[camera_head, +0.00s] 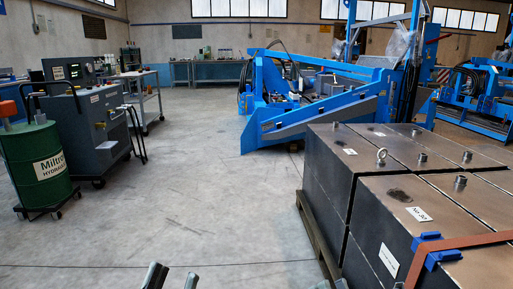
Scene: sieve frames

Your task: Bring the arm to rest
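My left gripper (173,278) shows at the bottom edge of the head view, left of centre. Its two fingertips stand apart with bare floor between them, so it is open and empty. Small dark tips at the bottom edge right of centre look like my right gripper (333,285). Too little of it shows to tell whether it is open or shut. The rest of both arms is out of view.
Dark metal blocks on a pallet (318,232) stand close at the right. A blue machine frame (330,112) is beyond. A green drum (38,167) and a grey wheeled console (92,130) stand at the left. The middle floor (200,200) is clear.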

